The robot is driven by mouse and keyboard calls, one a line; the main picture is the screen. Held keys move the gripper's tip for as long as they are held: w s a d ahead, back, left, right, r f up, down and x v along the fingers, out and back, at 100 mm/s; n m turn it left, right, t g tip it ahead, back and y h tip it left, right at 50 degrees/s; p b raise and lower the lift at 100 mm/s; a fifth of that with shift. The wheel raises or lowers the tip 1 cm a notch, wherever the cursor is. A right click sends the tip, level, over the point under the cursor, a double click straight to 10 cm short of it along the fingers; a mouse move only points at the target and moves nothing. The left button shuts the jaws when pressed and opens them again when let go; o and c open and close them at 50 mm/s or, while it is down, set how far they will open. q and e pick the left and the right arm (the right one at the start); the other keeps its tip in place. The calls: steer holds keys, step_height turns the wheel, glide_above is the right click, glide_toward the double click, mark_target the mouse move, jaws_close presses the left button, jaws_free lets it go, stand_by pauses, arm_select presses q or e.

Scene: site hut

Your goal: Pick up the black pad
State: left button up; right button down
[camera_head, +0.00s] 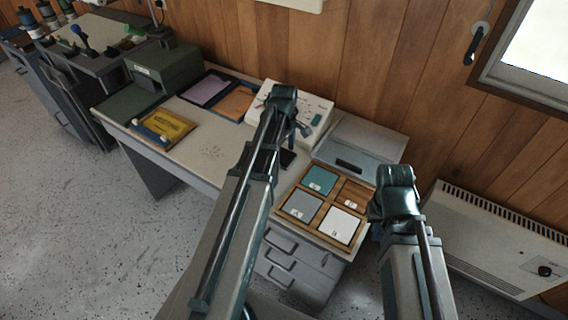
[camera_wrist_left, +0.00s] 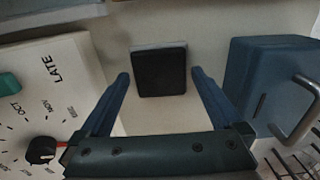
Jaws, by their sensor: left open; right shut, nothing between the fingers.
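The black pad (camera_wrist_left: 160,72) is a small dark square, flat on the pale desktop in the left wrist view. A light edge shows along its far side. In the head view the black pad (camera_head: 288,158) is partly hidden by my left arm. My left gripper (camera_wrist_left: 161,78) is open and empty, its two blue fingers spread to either side of the pad in the wrist picture. I cannot tell the height of the fingertips over it. In the head view my left gripper (camera_head: 300,128) is over the desk. My right gripper (camera_head: 385,205) is shut and empty, right of the wooden tray.
A white dial box (camera_head: 308,110) and a blue-grey box with a handle (camera_wrist_left: 262,85) flank the pad. The wooden tray (camera_head: 318,214) holds teal, grey and white tiles; its back right compartment is bare. A yellow item (camera_head: 165,127) lies left. A heater (camera_head: 485,240) stands right.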

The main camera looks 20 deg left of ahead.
mark_target(284, 155)
arm_select(q)
steer(key=shift+f, duration=0.55)
steer(key=shift+r, duration=0.1)
arm_select(e)
steer(key=shift+f, duration=0.45)
arm_select(q)
steer(key=c, duration=1.1)
arm_select(e)
steer(key=shift+r, duration=0.1)
